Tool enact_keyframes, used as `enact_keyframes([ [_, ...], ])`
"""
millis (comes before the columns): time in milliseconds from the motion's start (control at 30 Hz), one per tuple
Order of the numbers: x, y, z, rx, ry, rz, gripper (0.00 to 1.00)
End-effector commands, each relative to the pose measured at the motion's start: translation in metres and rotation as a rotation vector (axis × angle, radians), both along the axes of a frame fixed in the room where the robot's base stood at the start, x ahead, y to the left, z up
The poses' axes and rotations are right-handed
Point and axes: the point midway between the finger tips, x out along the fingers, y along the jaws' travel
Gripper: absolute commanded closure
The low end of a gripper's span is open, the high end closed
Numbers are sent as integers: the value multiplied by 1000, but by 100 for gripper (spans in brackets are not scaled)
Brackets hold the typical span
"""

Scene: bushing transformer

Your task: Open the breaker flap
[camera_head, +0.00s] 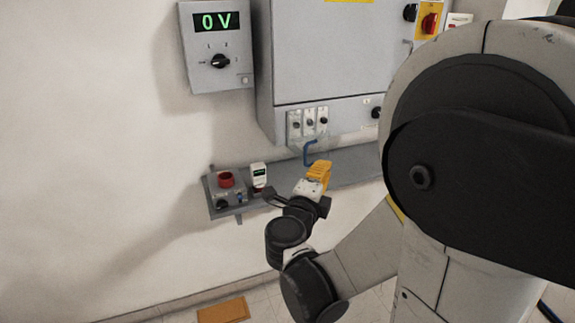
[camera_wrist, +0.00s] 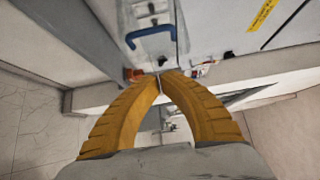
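The breaker flap (camera_head: 313,143) is a clear cover with a blue handle (camera_head: 308,153), low on the front of the grey cabinet, by a row of small breakers (camera_head: 308,122). In the wrist view the blue handle (camera_wrist: 151,39) shows just beyond my fingertips, with the pale flap (camera_wrist: 152,57) around it. My gripper (camera_head: 321,164) has yellow fingers and is just below and right of the handle in the head view. In the wrist view its fingertips (camera_wrist: 164,74) come together with nothing visible between them. Whether they touch the flap is unclear.
A grey shelf (camera_head: 352,167) runs under the cabinet (camera_head: 318,65). It carries a control box with a red button (camera_head: 226,180) and a small white device (camera_head: 258,174). A meter reading 0 V (camera_head: 216,45) hangs at left. My arm covers the right side.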

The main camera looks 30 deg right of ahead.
Motion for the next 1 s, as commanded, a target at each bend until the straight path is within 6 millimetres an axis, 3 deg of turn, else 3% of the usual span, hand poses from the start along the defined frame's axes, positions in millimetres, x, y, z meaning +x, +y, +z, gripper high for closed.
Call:
enact_keyframes([
  [267, 35, -49, -3, 0, 0, -3, 100],
  [500, 54, -19, -1, 0, 0, 5, 100],
  [1000, 62, -9, 2, -2, -1, 11, 100],
])
